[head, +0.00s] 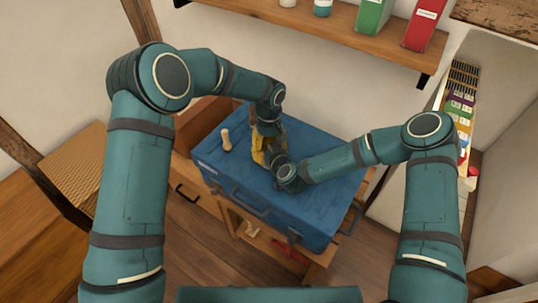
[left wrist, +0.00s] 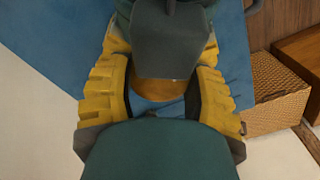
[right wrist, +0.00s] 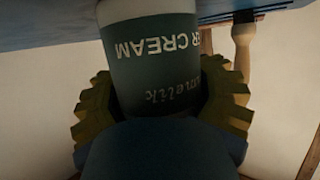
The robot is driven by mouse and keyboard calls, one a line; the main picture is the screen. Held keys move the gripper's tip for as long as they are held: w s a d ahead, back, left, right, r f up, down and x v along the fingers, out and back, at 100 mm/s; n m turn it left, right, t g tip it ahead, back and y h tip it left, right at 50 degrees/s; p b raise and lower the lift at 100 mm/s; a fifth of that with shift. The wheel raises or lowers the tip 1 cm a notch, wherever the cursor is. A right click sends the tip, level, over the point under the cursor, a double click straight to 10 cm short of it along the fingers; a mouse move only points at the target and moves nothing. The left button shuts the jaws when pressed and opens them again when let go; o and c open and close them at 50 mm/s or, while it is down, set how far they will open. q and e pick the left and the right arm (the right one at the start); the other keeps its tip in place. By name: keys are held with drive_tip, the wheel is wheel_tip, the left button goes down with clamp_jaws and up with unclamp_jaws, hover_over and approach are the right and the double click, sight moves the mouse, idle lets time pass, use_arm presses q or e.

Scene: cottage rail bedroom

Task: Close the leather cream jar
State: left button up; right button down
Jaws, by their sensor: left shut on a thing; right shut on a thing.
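The leather cream jar (right wrist: 155,65) has a dark green label with pale lettering ending in "ER CREAM" and a whitish band. It is between the yellow fingers of my right gripper (right wrist: 165,95), which is shut on it close to the blue chest. My left gripper (left wrist: 160,98) is shut around a round amber-brown piece (left wrist: 158,88), which looks like the jar's lid. It is partly hidden by a dark grey part of an arm. In the head view the grippers meet over the chest, hiding the jar. I cannot tell how the lid sits on it.
The blue chest (head: 315,205) stands on a wooden bench. A small pale wooden peg-like object (head: 226,141) stands left of my grippers; it also shows in the right wrist view (right wrist: 243,50). A wall shelf (head: 300,17) with boxes is behind. A woven box (head: 62,158) is left.

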use_arm(q)
drive_tip(key=o, duration=1.2)
drive_tip(key=shift+o, duration=0.2)
drive_tip(key=shift+r, duration=2.25)
drive_tip(key=shift+o, duration=0.2)
drive_tip(key=shift+r+n, duration=1.7)
drive_tip(key=shift+r, duration=0.05)
